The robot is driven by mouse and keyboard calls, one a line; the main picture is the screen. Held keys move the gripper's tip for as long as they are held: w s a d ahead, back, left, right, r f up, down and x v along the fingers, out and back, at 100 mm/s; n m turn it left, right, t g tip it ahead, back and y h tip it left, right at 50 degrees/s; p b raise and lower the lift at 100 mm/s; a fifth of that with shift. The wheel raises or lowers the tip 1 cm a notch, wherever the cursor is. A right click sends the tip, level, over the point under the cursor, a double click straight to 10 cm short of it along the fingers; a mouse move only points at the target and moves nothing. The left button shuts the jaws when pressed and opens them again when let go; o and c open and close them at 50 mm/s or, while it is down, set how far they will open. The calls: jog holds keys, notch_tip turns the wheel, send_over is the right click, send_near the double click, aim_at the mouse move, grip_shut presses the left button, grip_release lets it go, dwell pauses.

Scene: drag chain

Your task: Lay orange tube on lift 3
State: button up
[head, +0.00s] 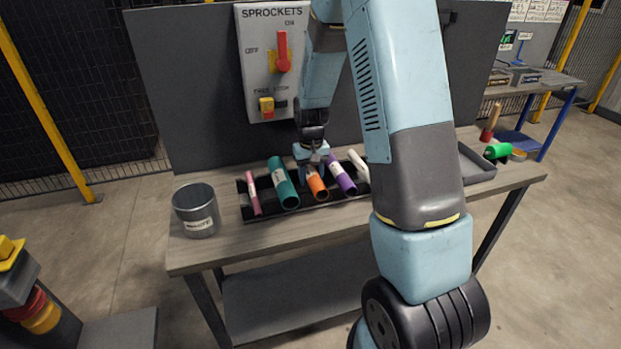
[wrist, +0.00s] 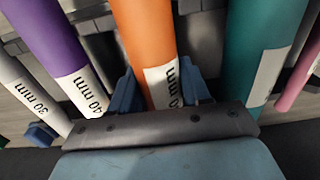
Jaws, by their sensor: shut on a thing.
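The orange tube (head: 317,186) lies in the black rack (head: 292,213) on the bench, between the teal tube (head: 283,185) and the purple tube (head: 342,177). My gripper (head: 313,168) is over its far part, with the fingers on either side. In the wrist view the blue fingers (wrist: 158,92) are shut on the orange tube (wrist: 147,40), near its white label, which is partly hidden. I cannot tell whether the tube touches the rack. I cannot make out a lift marked 3.
A pink tube (head: 253,193) and a white tube (head: 359,165) also lie in the rack. A metal bin (head: 197,212) stands at left. Behind is a SPROCKETS panel (head: 270,60) with a red lever. A grey tray (head: 476,165) and green roller (head: 497,151) are at right.

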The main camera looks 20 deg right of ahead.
aim_at(310, 168)
jog(key=shift+r, duration=2.4)
jog(key=shift+w, duration=0.1)
